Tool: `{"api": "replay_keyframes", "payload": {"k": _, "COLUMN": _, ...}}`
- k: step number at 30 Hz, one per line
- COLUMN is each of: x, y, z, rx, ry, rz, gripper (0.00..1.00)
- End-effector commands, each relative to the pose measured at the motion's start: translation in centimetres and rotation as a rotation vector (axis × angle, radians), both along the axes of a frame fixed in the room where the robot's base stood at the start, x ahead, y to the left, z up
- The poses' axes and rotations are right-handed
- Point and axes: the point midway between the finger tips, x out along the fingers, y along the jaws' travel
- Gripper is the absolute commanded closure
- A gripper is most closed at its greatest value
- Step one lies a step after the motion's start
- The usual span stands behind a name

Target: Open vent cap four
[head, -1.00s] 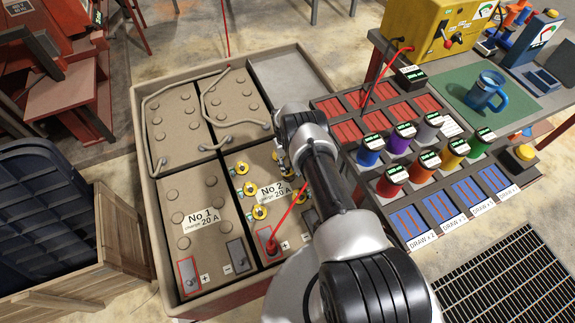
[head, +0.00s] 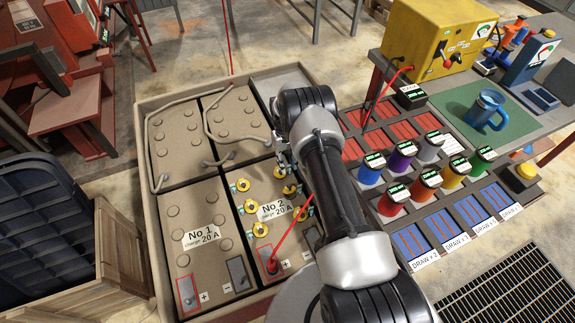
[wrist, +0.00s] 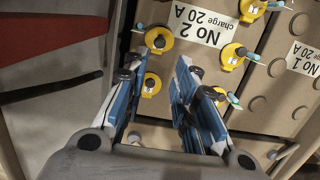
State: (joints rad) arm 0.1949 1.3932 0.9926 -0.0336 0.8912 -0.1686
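Battery No 2 (head: 238,262) is a tan block with two rows of yellow vent caps. One row shows a far cap (head: 243,185), a middle cap (head: 251,206) and a near cap (head: 260,229); the other row runs beside my arm. I cannot read cap numbers, so I cannot tell which is four. My gripper (wrist: 160,72) is open and empty, its blue-padded fingers pointing at the battery. In the wrist view a yellow cap (wrist: 151,85) shows between the fingers, close to the left one, and another (wrist: 159,40) lies just beyond the tips. Contact is not visible. In the head view my arm partly hides the gripper.
Battery No 1 (head: 207,270) stands beside No 2 in the same tray. A red lead (head: 292,229) rises from No 2's terminal near my arm. Thick grey cables cross the rear batteries. A bench with coloured canisters (head: 401,160) stands close on the right.

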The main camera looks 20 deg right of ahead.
Motion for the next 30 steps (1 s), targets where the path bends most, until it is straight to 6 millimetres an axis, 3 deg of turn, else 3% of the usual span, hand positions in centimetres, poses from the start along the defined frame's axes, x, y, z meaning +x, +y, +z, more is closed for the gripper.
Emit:
{"api": "replay_keyframes", "payload": {"k": 5, "x": 0.0, "y": 0.0, "z": 0.2, "rx": 0.0, "ry": -0.002, "rz": 0.0, "gripper": 0.74}}
{"api": "replay_keyframes", "payload": {"k": 12, "x": -1.2, "y": 0.0, "z": 4.5, "rx": 0.003, "ry": -0.087, "rz": 0.0, "gripper": 0.74}}
{"api": "replay_keyframes", "payload": {"k": 17, "x": -1.9, "y": 0.0, "z": 5.7, "rx": 0.001, "ry": -0.132, "rz": 0.0, "gripper": 0.74}}
{"api": "replay_keyframes", "payload": {"k": 23, "x": -2.0, "y": 0.0, "z": 3.2, "rx": 0.0, "ry": -0.137, "rz": 0.0, "gripper": 0.74}}
{"api": "replay_keyframes", "payload": {"k": 30, "x": -2.0, "y": 0.0, "z": -2.1, "rx": 0.0, "ry": -0.136, "rz": 0.0, "gripper": 0.74}}
